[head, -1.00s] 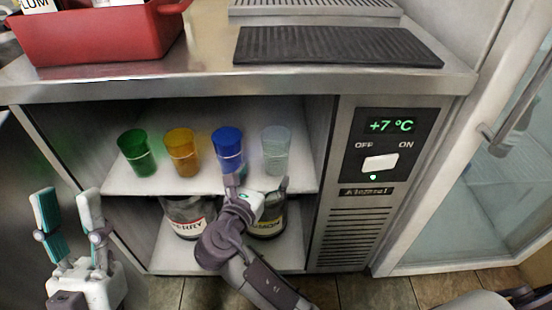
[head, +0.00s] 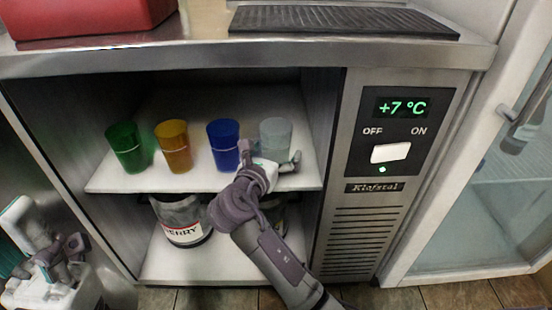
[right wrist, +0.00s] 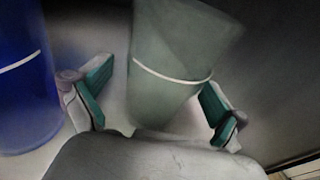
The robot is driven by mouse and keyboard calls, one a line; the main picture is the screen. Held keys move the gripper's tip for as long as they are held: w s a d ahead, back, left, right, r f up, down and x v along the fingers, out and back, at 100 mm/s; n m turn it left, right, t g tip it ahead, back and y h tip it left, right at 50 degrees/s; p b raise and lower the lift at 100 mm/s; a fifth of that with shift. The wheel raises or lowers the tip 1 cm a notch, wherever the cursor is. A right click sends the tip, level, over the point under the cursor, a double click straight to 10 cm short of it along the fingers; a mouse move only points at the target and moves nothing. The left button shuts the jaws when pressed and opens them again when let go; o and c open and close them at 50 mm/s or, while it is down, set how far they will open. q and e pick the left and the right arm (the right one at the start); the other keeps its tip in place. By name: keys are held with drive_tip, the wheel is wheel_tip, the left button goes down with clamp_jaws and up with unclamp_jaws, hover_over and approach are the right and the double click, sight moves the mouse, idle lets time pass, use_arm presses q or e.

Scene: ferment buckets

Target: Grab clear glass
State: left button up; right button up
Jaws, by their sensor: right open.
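The clear glass (head: 275,134) stands at the right end of the upper shelf, its lower part hidden behind my right gripper in the head view. My right gripper (head: 270,155) is open at it. In the right wrist view the clear glass (right wrist: 178,65) looks grey-green with a white band, and it stands between the two open fingers of the right gripper (right wrist: 152,102). I cannot tell whether either finger touches it. My left gripper (head: 40,250) is at the lower left, away from the shelf; its jaw state is unclear.
A blue glass (head: 223,145), also in the right wrist view (right wrist: 25,80), stands close to the left finger. An orange glass (head: 173,147) and a green glass (head: 127,148) stand further left. A jar (head: 181,220) is on the lower shelf. The control panel (head: 393,135) is right of the opening.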

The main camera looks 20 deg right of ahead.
drive_tip(key=shift+w+d, duration=0.1)
drive_tip(key=shift+w, duration=0.05)
drive_tip(key=shift+c, duration=0.2)
drive_tip(key=c, duration=1.3)
drive_tip(key=shift+c, duration=0.4)
drive_tip(key=shift+r, duration=0.15)
